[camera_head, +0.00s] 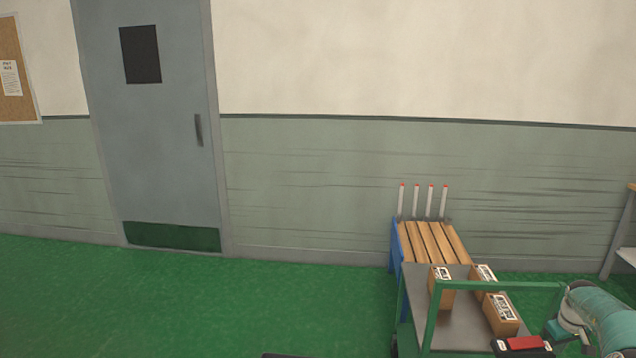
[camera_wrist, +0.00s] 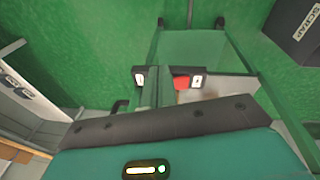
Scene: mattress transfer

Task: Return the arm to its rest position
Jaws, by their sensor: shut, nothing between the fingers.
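In the head view my teal and grey arm (camera_head: 604,316) is folded in at the lower right corner.
A green-framed cart (camera_head: 437,318) carries several cardboard boxes (camera_head: 503,315), close to my arm. Behind it stands a wooden slatted stand (camera_head: 432,241) with white posts. The green floor (camera_head: 230,310) at left is clear. A dark labelled box (camera_wrist: 293,28) is at upper right.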

